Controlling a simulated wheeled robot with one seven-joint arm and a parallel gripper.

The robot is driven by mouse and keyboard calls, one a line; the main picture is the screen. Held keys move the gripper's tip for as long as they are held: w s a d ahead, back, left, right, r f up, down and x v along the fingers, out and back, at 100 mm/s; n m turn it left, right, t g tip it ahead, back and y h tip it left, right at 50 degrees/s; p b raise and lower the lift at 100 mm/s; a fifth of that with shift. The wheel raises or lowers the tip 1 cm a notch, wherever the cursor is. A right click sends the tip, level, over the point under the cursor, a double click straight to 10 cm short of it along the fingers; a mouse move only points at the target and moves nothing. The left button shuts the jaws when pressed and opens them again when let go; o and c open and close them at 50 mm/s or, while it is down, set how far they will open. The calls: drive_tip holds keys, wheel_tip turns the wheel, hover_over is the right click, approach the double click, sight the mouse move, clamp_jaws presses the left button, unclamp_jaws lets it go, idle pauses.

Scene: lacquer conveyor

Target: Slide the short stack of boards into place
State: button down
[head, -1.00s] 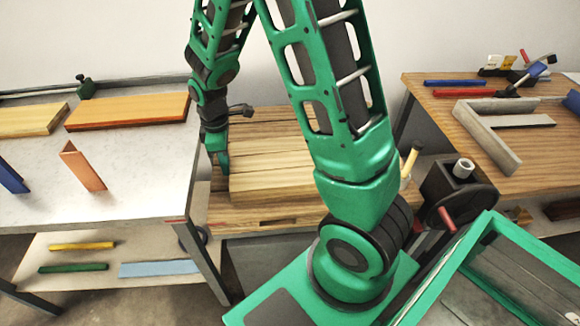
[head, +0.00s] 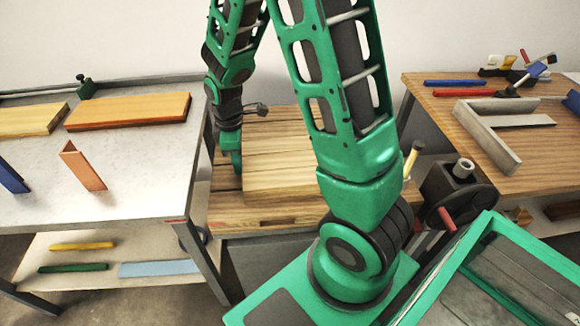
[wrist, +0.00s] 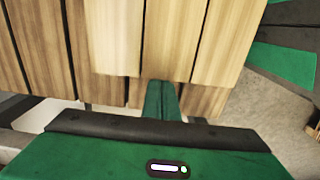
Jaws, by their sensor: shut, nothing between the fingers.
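The short stack of boards (head: 275,178) is pale wood and lies flat on a wider layer of wooden planks (head: 225,213), between the two benches. My arm hides its right part in the head view. My gripper (head: 236,162) points down at the stack's left end, close against it; the fingers are shut with nothing between them. In the wrist view the shut green fingers (wrist: 160,98) meet the edge of the pale boards (wrist: 117,35). Exact contact is hard to tell.
The left bench (head: 130,195) holds an orange-brown board (head: 128,110), a yellowish board and small upright pieces. The right bench (head: 540,130) carries a grey angled frame (head: 485,135) and tools. A dark machine with a red handle (head: 447,215) stands right of my arm.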

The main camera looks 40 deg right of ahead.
sight(255, 162)
drive_tip(key=shift+s+d, duration=0.65)
drive_tip(key=shift+d, duration=0.35)
drive_tip(key=shift+s+d, duration=0.7)
drive_tip(key=shift+d, duration=0.35)
drive_tip(key=shift+s+d, duration=0.65)
drive_tip(key=shift+d, duration=0.35)
drive_tip(key=shift+a, duration=0.15)
drive_tip(key=shift+w+a, duration=0.6)
drive_tip(key=shift+a, duration=0.15)
drive_tip(key=shift+r, duration=2.95)
